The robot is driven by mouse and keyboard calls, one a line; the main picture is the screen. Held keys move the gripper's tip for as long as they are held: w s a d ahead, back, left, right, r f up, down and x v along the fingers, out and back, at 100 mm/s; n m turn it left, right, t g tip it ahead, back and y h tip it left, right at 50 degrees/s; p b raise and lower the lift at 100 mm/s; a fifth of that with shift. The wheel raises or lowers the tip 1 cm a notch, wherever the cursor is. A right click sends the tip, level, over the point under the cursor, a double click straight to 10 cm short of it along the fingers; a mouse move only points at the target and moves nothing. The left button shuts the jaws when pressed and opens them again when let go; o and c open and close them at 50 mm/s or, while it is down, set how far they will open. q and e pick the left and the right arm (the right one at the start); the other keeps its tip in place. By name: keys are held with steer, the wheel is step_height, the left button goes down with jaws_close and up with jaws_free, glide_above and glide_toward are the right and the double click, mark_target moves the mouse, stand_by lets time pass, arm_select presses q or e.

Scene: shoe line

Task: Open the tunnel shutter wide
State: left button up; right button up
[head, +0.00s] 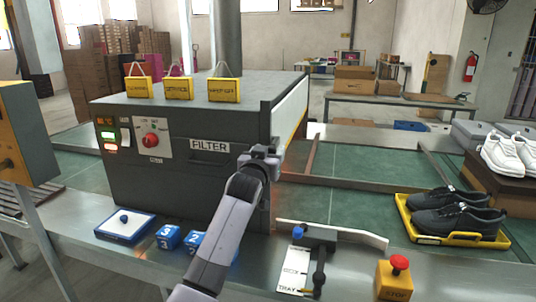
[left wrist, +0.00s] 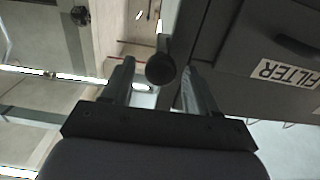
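The tunnel (head: 165,180) is a dark grey box over the green conveyor, with a FILTER drawer label, red knob and lit indicators on its front. A pale panel with a yellow lower edge (head: 292,112), possibly the shutter, shows on its right end; its opening is partly hidden. My left gripper (head: 262,156) is at the tunnel's front right corner. In the left wrist view its two fingers (left wrist: 160,85) are apart, with a round dark knob (left wrist: 160,70) at their tips; contact cannot be told. The FILTER label also shows there (left wrist: 288,73). My right gripper is not in view.
Yellow tags (head: 178,89) stand on the tunnel. Blue blocks (head: 168,237), a small blue-rimmed tray (head: 125,238), a white tray card (head: 293,271) and a red stop button (head: 399,263) are along the front ledge. Black shoes sit in a yellow tray (head: 427,238) at right.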

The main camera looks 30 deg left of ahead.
arm_select(q)
steer(key=shift+s, duration=0.1)
steer(key=v, duration=0.7)
steer(key=shift+b, duration=0.3)
stand_by(0.3)
steer(key=s+d+f+m+g+h, duration=0.25)
steer(key=s+f, duration=0.35)
steer(key=f, duration=0.5)
steer(key=s+d+f+m+g+h, duration=0.1)
steer(key=s+d+f, duration=0.35)
steer(key=f, duration=0.75)
steer(key=s+d+f+g+h, duration=0.1)
steer(key=s+f, duration=0.3)
steer(key=s, duration=0.3)
steer(key=s+d+f+m+g+h, duration=0.1)
steer(key=s+d+f, duration=0.1)
steer(key=s+f, duration=0.2)
steer(key=s+d+f+g+h, duration=0.1)
steer(key=s+f, duration=0.4)
steer(key=s, duration=0.6)
steer(key=shift+d+m+p, duration=0.35)
steer(key=shift+d, duration=0.4)
